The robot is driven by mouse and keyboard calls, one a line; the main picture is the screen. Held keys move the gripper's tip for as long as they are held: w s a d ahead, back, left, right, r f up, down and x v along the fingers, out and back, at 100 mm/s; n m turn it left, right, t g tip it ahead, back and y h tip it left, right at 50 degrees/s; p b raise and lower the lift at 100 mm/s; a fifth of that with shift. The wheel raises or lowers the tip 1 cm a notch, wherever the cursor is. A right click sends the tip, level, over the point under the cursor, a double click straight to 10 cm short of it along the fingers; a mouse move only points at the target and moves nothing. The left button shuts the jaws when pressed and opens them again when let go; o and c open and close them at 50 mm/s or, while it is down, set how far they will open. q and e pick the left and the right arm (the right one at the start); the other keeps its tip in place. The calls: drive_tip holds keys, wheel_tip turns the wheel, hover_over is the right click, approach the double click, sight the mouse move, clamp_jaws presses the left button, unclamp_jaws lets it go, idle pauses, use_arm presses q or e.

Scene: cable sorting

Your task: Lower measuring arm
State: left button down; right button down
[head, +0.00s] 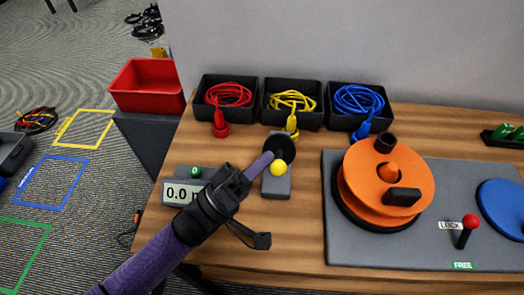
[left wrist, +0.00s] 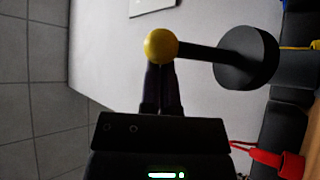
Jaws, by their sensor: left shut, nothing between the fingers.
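The measuring device stands on the wooden table, with a grey base (head: 276,188), a black wheel (head: 285,149) and a yellow ball knob (head: 278,168). In the left wrist view the yellow knob (left wrist: 161,46) sits on a short black rod that joins the black wheel (left wrist: 246,57). A display (head: 181,193) beside it reads 0.0 m. My left gripper (head: 265,160) is shut and empty, its tips just left of the knob. In the left wrist view its closed fingers (left wrist: 161,82) end at the knob; I cannot tell whether they touch it. My right gripper is not in view.
Black bins with a red cable (head: 228,94), yellow cable (head: 290,101) and blue cable (head: 359,100) line the table's back. An orange reel (head: 362,190) and a red-knobbed lever (head: 465,230) stand on a grey plate at right. A red bin (head: 147,86) stands at left.

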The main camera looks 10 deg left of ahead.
use_arm(q)
drive_tip(key=shift+s+f, duration=0.3)
drive_tip(key=shift+f, duration=0.15)
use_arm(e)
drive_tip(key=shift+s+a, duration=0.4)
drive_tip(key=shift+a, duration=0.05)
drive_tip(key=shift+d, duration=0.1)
